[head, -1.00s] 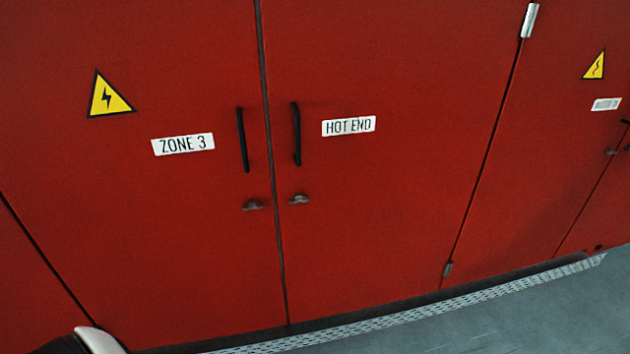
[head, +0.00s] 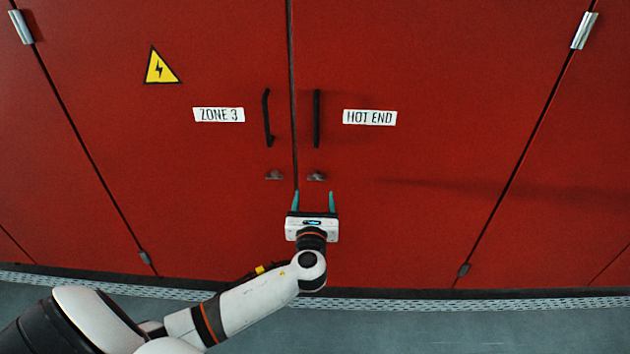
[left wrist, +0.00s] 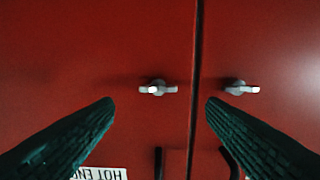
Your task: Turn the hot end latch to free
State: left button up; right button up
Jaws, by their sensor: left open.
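The HOT END door (head: 430,190) is red, with a white label (head: 369,117) and a black upright handle (head: 316,118). Its small grey latch (head: 316,176) sits below the handle, its grip lying roughly level. My left gripper (head: 314,203) is open and empty, fingers pointing up in the picture, just below this latch. In the left wrist view, which is upside down, the same latch (left wrist: 158,88) shows between and beyond the fingertips (left wrist: 160,103), apart from both. My right gripper is in neither view.
The ZONE 3 door (head: 170,180) is left of the seam, with a similar latch (head: 274,175) and handle (head: 267,118) close by. Both doors look shut. A perforated strip (head: 400,304) runs along the floor below. No loose objects show near the latch.

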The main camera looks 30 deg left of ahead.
aim_at(316, 180)
pick_arm(q)
jog(key=x, duration=0.4)
jog(key=shift+w, duration=0.4)
jog(key=shift+p+x, duration=0.3)
jog(key=shift+x, duration=0.5)
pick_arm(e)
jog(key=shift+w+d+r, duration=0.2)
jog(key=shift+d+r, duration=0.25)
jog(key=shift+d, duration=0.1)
pick_arm(q)
jog(key=shift+c, duration=0.2)
jog(key=c, duration=0.9)
jog(key=shift+c, duration=0.2)
